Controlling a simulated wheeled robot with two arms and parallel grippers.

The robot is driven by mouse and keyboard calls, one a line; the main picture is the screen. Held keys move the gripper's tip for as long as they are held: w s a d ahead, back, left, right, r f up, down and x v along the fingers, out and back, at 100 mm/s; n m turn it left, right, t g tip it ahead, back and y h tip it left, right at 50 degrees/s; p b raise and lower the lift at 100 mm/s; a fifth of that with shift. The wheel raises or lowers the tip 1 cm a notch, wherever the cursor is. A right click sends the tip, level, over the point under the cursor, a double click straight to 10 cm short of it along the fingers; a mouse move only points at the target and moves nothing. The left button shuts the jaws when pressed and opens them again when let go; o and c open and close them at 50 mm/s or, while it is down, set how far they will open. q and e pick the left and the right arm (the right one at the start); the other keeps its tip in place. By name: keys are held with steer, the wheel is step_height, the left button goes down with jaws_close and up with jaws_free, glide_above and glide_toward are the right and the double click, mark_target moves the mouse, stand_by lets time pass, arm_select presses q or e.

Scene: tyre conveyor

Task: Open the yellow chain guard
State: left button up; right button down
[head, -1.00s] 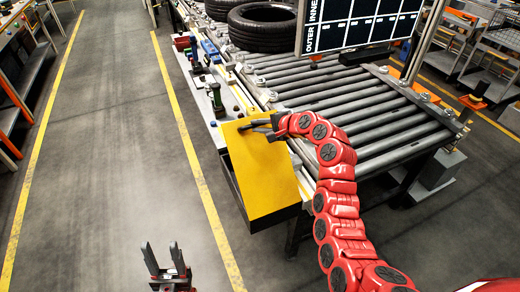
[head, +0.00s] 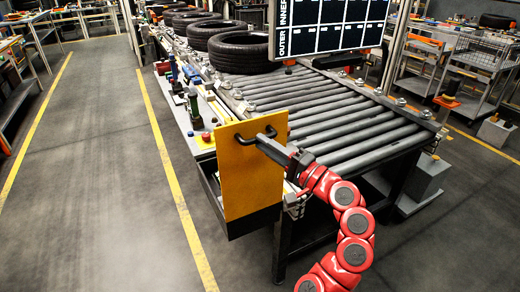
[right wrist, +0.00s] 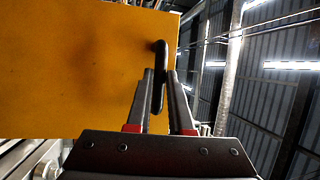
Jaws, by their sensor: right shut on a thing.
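The yellow chain guard (head: 246,185) is a flat panel at the near left end of the conveyor, standing nearly upright with its broad face towards me. A black bar handle (head: 245,139) is near its top edge. My right gripper (head: 265,141) is shut on the handle, its arm reaching in from the lower right. In the right wrist view the two fingers (right wrist: 160,82) sit either side of the handle (right wrist: 160,48), with the yellow panel (right wrist: 75,65) filling the left. My left gripper is not in view.
A dark housing (head: 208,190) sits below and behind the panel. The roller conveyor (head: 350,125) runs back with tyres (head: 245,52) on it, and a black display board (head: 330,25) stands above. The floor left of the conveyor is clear.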

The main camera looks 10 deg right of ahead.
steer(key=shift+s+d+f, duration=0.1)
steer(key=shift+s, duration=0.4)
steer(key=c, duration=0.8)
jaws_free()
steer(key=b+v, duration=0.2)
steer(key=v, duration=1.5)
steer(key=shift+f+b, duration=0.35)
steer(key=shift+f, duration=0.1)
steer(key=shift+s, duration=0.1)
